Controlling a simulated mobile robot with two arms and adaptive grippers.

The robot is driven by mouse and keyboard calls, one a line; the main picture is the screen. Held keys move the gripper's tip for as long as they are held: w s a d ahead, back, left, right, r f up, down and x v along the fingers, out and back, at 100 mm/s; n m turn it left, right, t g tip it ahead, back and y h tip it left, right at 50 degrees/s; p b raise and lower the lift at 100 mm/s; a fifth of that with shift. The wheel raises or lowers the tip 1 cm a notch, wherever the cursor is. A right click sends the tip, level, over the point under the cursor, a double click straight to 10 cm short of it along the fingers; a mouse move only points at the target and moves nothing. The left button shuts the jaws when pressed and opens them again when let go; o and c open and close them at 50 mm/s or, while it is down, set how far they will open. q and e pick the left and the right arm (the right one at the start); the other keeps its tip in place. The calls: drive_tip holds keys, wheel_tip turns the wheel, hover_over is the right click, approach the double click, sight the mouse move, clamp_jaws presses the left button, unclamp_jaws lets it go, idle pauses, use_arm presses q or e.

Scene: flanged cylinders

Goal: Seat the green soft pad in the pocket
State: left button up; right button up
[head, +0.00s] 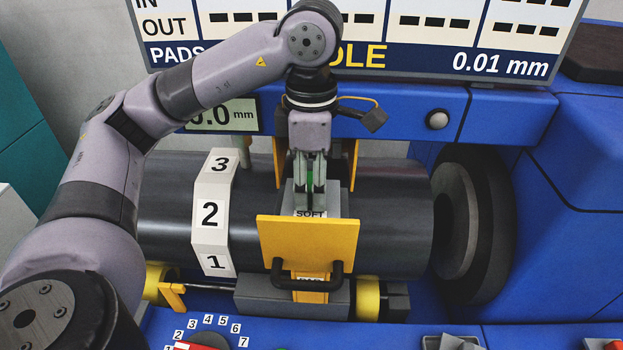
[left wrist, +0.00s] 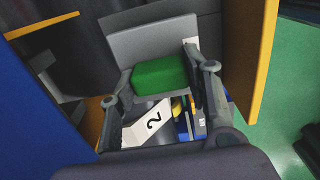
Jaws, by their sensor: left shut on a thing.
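My left gripper (head: 311,190) points down over the dark cylinder and is shut on the green soft pad (head: 310,168). In the left wrist view the pad's green block (left wrist: 159,74) sits between the two fingers, against a grey plate (left wrist: 150,42). In the head view a grey face marked SOFT (head: 310,213) shows just below the fingertips. The pad is between the front yellow plate (head: 308,245) and another yellow plate behind. The pocket itself is hidden, and I cannot tell whether the pad touches its floor. My right gripper is not in view.
The dark cylinder (head: 390,215) lies across the blue machine, with a round flange (head: 455,222) at its right. A white strip numbered 1 to 3 (head: 210,212) stands left of the yellow plate. A black handle (head: 308,281) projects from the front.

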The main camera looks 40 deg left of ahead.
sight(311, 181)
use_arm(q)
drive_tip(key=shift+f+b, duration=0.55)
drive_tip(key=shift+f, duration=0.1)
drive_tip(key=o, duration=1.5)
drive_tip(key=shift+r+p, duration=3.4)
drive_tip(key=shift+r, duration=0.15)
drive_tip(key=shift+f, duration=0.1)
